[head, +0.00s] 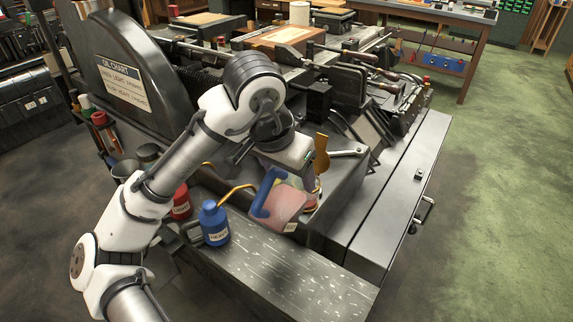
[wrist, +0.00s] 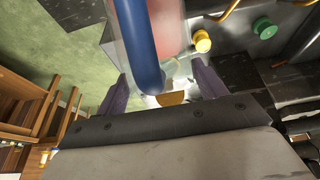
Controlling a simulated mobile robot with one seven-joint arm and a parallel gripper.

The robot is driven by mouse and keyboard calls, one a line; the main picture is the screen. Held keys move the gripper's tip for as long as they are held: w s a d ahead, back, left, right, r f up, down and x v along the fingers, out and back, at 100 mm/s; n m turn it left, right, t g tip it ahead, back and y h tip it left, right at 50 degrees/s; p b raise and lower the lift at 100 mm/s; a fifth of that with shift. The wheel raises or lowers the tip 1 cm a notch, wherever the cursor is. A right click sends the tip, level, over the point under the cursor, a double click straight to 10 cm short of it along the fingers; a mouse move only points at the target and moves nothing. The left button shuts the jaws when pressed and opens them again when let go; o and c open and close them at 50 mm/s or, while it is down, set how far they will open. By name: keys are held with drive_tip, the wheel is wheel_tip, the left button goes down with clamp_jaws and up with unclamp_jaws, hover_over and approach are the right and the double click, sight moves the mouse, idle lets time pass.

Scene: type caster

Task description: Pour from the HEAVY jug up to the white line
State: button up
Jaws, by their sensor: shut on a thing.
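My gripper (head: 283,168) is shut on the blue handle (head: 266,192) of a clear jug with pinkish contents (head: 287,207). The jug seems tilted, above the front of the machine; its pale label cannot be read. In the wrist view the blue handle (wrist: 145,50) runs between my purple fingers (wrist: 160,85), with the pink body (wrist: 168,25) behind it. A blue can marked HEAVY (head: 213,217) stands left of the jug. A red can marked LIGHT (head: 180,203) stands further left, partly behind my arm. I cannot make out a white line.
The oil chart sign (head: 123,84) is on the dark machine cover. An orange upright piece (head: 321,155) and a wrench-like metal tool (head: 347,153) are right of the jug.

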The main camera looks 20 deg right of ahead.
drive_tip(key=shift+w+d+r+y+p, duration=0.2)
drive_tip(key=shift+r+y+p, duration=0.1)
drive_tip(key=shift+p, duration=0.85)
drive_tip(key=shift+f+g, duration=0.15)
drive_tip(key=shift+g, duration=0.15)
drive_tip(key=shift+w+d+r+g+y+p, duration=0.25)
drive_tip(key=shift+y+p, duration=0.25)
drive_tip(key=shift+p, duration=1.3)
drive_tip(key=shift+w+d+r+g+y+p, duration=0.15)
drive_tip(key=shift+d+g+y+p, duration=0.3)
drive_tip(key=shift+p, duration=1.3)
idle(3.0)
